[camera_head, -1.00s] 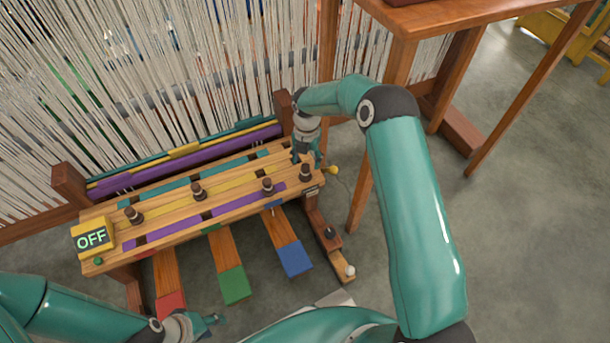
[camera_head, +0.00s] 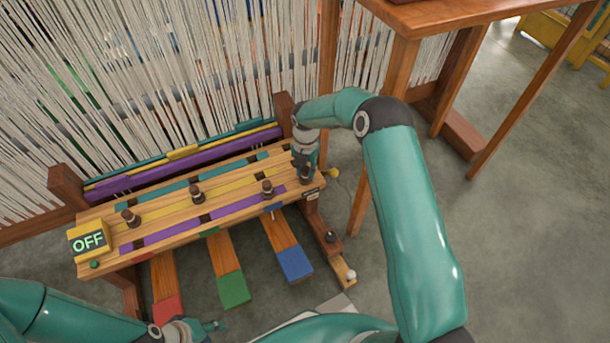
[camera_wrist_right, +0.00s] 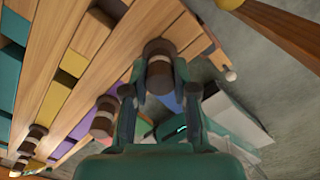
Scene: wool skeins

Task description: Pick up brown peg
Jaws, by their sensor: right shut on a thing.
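Several brown pegs stand upright on a wooden board with coloured strips. The rightmost brown peg (camera_head: 305,175) is at the board's right end. My right gripper (camera_head: 304,168) is at this peg, and in the right wrist view the peg (camera_wrist_right: 159,72) sits between its two fingers, which are shut on it. The other pegs (camera_head: 267,188) stand apart along the board. In the right wrist view another peg (camera_wrist_right: 104,118) is just left of the fingers. My left gripper (camera_head: 214,326) is low in the head view, away from the board; its finger gap cannot be made out.
A yellow box reading OFF (camera_head: 90,241) sits at the board's left end. Pedals with red, green and blue (camera_head: 295,263) ends lie below the board. Hanging threads (camera_head: 150,80) fill the back. A wooden table (camera_head: 470,25) stands at the right.

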